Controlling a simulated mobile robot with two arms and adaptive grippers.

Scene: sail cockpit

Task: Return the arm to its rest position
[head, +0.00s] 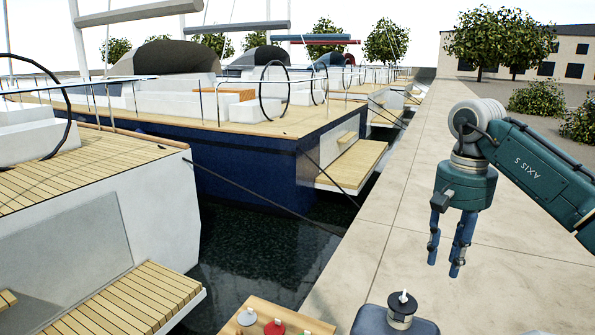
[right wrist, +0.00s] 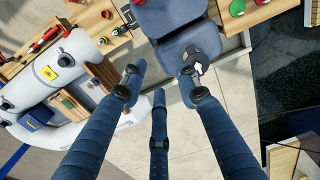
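My right arm (head: 540,170) comes in from the right edge in the head view, bent at the wrist. Its gripper (head: 446,265) hangs fingers down in the air above the pale stone quay. In the right wrist view the blue fingers of this gripper (right wrist: 160,88) stand spread apart with nothing between them. The gripper is empty and touches nothing that I can see. My left arm and left gripper do not show in either view.
A wooden board (head: 258,312) with red and pale fittings lies at the bottom of the head view. Dark water separates the quay (head: 395,215) from moored boats, including a blue hull (head: 250,165). A white rounded tube (right wrist: 68,55) lies left in the wrist view.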

